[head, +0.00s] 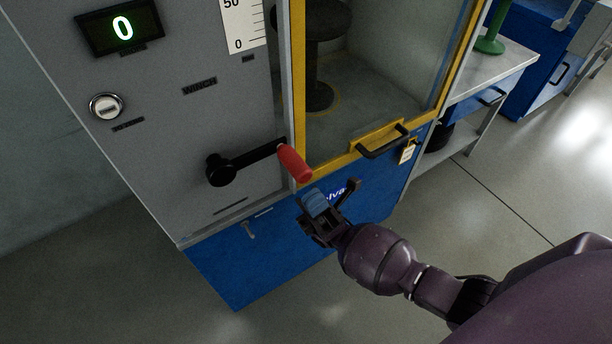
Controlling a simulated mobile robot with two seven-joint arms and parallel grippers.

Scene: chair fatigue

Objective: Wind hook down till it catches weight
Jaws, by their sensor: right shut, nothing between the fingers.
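A winch crank on the grey panel has a black hub and arm (245,162) and a red handle (295,163). The crank arm points right and slightly up, with the handle at its right end. My right gripper (330,197) is just below and right of the red handle, apart from it, shut and empty. Behind the yellow-framed window, a dark round-topped object on a stem and base (319,95) stands on the cabinet floor; I cannot tell whether it is the weight. No hook shows. My left gripper is out of view.
A display (121,27) reads 0, beside a scale strip (242,22). A round knob (106,106) sits below the display. A black door handle (383,142) and a tag (407,151) are right of the crank. Open floor lies at lower right.

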